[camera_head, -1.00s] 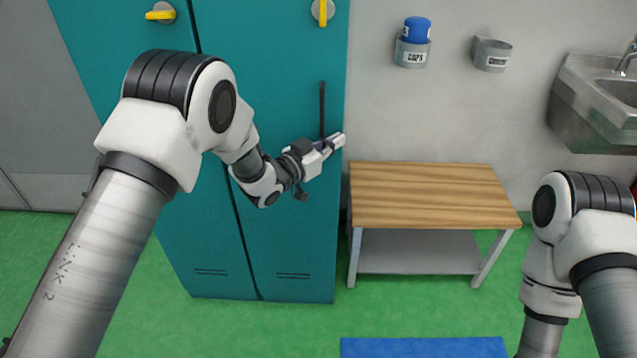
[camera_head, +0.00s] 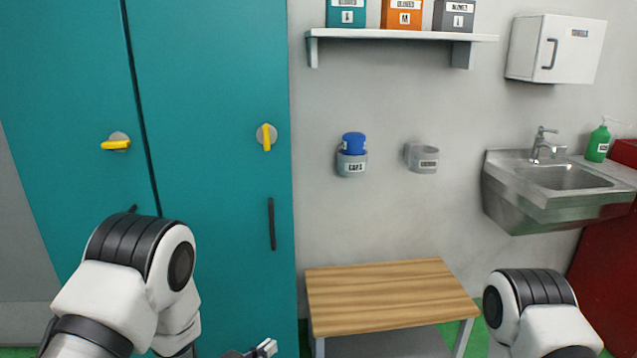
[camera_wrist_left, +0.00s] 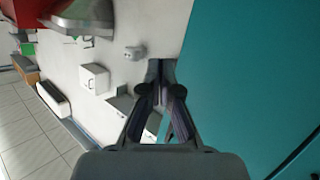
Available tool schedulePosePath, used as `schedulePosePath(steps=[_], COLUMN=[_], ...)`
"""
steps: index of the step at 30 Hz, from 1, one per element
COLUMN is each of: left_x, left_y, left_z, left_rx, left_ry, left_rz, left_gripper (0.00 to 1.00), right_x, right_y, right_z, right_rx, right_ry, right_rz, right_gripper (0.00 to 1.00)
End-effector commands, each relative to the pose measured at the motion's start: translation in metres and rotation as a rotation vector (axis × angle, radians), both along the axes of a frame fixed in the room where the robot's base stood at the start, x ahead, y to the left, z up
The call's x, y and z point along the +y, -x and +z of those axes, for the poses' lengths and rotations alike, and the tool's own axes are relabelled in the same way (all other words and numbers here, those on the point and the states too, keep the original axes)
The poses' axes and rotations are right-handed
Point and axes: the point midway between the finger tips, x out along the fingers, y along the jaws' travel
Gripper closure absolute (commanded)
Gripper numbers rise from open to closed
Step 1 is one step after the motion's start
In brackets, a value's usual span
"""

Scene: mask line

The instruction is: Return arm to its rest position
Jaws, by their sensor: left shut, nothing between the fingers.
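My left gripper (camera_head: 265,348) shows at the bottom edge of the head view, in front of the teal cabinet (camera_head: 215,150) and below its black bar handle (camera_head: 271,223), apart from it. In the left wrist view the gripper's fingers (camera_wrist_left: 161,75) come together with nothing between them, and a teal panel (camera_wrist_left: 245,70) fills the right side. My left arm (camera_head: 140,270) is bent at the lower left. My right arm (camera_head: 535,310) shows at the lower right; its gripper is outside the view. Both cabinet doors look closed.
A wooden-topped bench (camera_head: 390,295) stands right of the cabinet. Above it are a cup holder with a blue cup (camera_head: 353,145), an empty-looking holder (camera_head: 421,158) and a shelf (camera_head: 400,36) with several boxes. A metal sink (camera_head: 555,190) is at the right.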

Motion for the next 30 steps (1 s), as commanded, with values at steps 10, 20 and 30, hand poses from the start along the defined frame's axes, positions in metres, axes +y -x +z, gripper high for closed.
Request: schedulePosePath(steps=[10,20,30], left_x=[0.103,0.137,0.136], left_y=[0.191,0.336,0.334], left_z=[-0.177,-0.169,-0.07], left_rx=[0.768,1.284,1.275], left_ry=[-0.218,-0.42,-0.416], left_rz=[0.282,0.315,0.317], left_gripper=[1.0,1.0,1.0], right_x=[0.0,0.0,0.0], right_y=[0.0,0.0,0.0], right_z=[0.0,0.023,0.123], right_rx=[0.0,0.001,0.0], right_ry=[0.0,0.0,0.0], right_rz=[0.0,0.0,0.0], right_gripper=[0.6,0.6,0.6])
